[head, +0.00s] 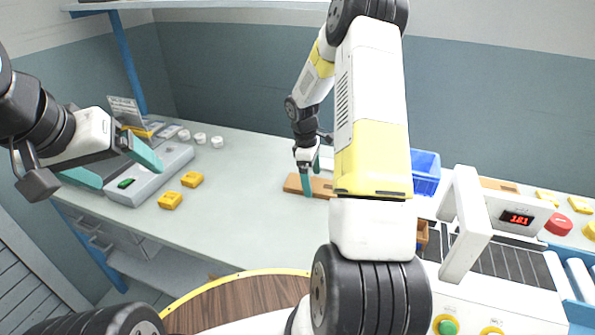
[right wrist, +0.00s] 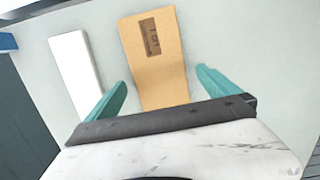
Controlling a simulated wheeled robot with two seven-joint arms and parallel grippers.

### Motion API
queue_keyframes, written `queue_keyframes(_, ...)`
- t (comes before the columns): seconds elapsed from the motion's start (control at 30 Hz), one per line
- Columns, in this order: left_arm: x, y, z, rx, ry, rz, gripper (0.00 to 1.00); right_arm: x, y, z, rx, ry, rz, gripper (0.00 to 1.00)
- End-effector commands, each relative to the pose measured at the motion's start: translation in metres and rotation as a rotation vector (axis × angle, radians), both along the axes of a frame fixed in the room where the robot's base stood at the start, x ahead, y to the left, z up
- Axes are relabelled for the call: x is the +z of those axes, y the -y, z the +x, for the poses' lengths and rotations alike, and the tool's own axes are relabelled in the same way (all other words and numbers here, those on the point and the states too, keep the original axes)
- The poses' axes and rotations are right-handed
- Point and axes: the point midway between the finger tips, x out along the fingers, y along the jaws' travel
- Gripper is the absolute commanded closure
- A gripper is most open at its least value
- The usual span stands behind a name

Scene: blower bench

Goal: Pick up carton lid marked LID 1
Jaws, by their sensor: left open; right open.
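A flat brown carton lid with a dark printed label (right wrist: 165,75) lies on the bench. The label is too small and turned to read for sure. In the head view the lid (head: 322,187) is partly hidden by my right arm. My right gripper (right wrist: 160,95) is open, with one teal finger on each side of the lid's near end, and I see a gap on both sides. It also shows in the head view (head: 309,180), over the lid. My left gripper (head: 118,168) is open and empty at the left, in front of a grey box.
A white flat piece (right wrist: 76,75) lies beside the lid. The grey box (head: 150,178), yellow blocks (head: 170,200) and white knobs (head: 200,138) are at the left. A blue bin (head: 426,172) and a machine with a red display (head: 516,218) stand at the right. The bench middle (head: 245,205) is clear.

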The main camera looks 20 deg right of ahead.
Motion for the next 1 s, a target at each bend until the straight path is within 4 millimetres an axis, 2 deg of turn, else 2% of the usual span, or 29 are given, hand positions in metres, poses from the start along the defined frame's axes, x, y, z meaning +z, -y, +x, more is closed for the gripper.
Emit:
queue_keyframes(0.13,0.0000,0.0000,0.0000,0.000,0.000,0.000,0.13,-0.0121,0.0018,-0.0012,-0.002,-0.001,0.000,0.00)
queue_keyframes(0.37,0.0000,-0.0001,0.0000,0.000,0.000,0.000,0.13,-0.0127,0.0019,-0.0009,-0.003,0.002,0.000,0.00)
queue_keyframes(0.7,0.0000,-0.0001,0.0001,0.000,0.000,0.000,0.13,-0.0124,0.0018,-0.0007,-0.002,0.002,0.000,0.65)
queue_keyframes(1.0,0.0000,-0.0001,0.0000,0.000,0.000,0.000,0.13,-0.0055,0.0020,0.0001,-0.001,0.005,-0.001,0.65)
